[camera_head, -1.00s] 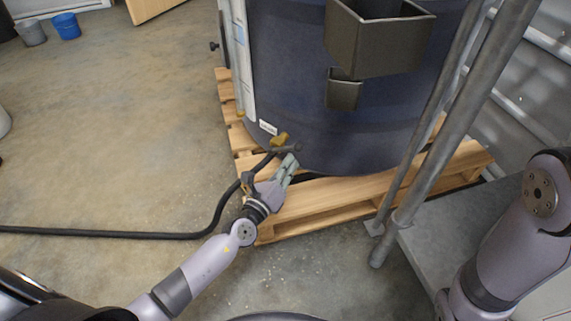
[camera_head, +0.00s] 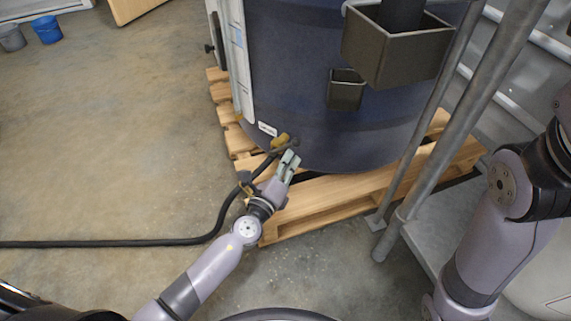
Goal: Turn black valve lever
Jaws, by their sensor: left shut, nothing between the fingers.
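The valve sits low on the front of the dark blue tank (camera_head: 320,125). A yellow-brown fitting (camera_head: 281,140) shows there, with a dark lever (camera_head: 288,147) beside it. A black hose (camera_head: 222,212) runs from it down to the floor. My left gripper (camera_head: 291,158) is shut and empty. Its fingertips are right at the lever and partly hide it; I cannot tell whether they touch. My right arm shows at the right edge, but its gripper is out of view.
The tank stands on a wooden pallet (camera_head: 330,200). Grey metal poles (camera_head: 450,130) and a grey platform stand to the right. Dark open boxes (camera_head: 395,45) hang on the tank front. Two buckets (camera_head: 46,30) stand far left.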

